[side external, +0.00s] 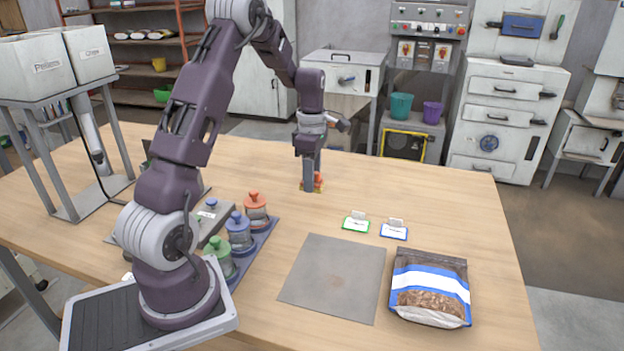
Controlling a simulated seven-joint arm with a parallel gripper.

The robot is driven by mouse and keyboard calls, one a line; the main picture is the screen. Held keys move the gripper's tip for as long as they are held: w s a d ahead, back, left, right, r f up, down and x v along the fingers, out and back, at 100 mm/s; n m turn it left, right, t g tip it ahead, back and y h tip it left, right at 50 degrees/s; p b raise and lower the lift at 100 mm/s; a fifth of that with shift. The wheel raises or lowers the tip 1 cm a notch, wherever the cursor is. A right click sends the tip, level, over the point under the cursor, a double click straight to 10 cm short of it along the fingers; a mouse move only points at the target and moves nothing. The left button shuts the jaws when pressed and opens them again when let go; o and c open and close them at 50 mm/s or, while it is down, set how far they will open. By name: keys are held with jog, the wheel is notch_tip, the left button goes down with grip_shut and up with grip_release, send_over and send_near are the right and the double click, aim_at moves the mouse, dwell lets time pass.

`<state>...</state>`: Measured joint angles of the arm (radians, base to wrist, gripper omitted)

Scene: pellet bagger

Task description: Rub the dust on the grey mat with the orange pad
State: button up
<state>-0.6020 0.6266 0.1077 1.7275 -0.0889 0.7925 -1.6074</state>
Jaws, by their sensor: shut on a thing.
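The grey mat (335,277) lies flat on the wooden table, right of my arm's base. Its surface has faint brownish smudges; I cannot make out the dust clearly. My gripper (312,186) points down at the table well behind the mat, toward the table's far side. It is shut on a small orange thing that looks like the orange pad (319,183). The pad is at or just above the table top, mostly hidden by the fingers; I cannot tell if it touches the table.
A bag of pellets (430,288) sits right of the mat. Two small cards, one green-edged (356,224) and one blue-edged (394,232), stand behind it. Jars with orange (256,208), blue (238,230) and green (219,256) lids stand left of the mat. Table between gripper and mat is clear.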

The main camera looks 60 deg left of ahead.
jog(key=shift+c, duration=1.2)
jog(key=shift+d, duration=0.2)
jog(key=s+d+f+m, duration=0.1)
jog(key=d+m, duration=0.1)
jog(key=d, duration=0.4)
jog(key=s+d+m, duration=0.2)
jog(key=d+m, duration=0.1)
jog(key=d, duration=0.3)
jog(key=m, duration=0.4)
send_over(324, 281)
jog(key=shift+s+d+f, duration=0.1)
jog(key=shift+f, duration=3.4)
notch_tip(324, 281, down, 2)
jog(key=shift+f, duration=0.15)
jog(key=shift+w+d, duration=0.6)
jog(key=shift+w, duration=0.05)
grip_shut()
jog(key=shift+w+d, duration=0.8)
jog(key=shift+w, duration=0.05)
jog(key=shift+s+a, duration=0.75)
jog(key=shift+s, duration=0.05)
jog(key=shift+s+a, duration=0.65)
jog(key=shift+a, duration=0.05)
notch_tip(324, 281, up, 8)
jog(key=shift+r, duration=0.2)
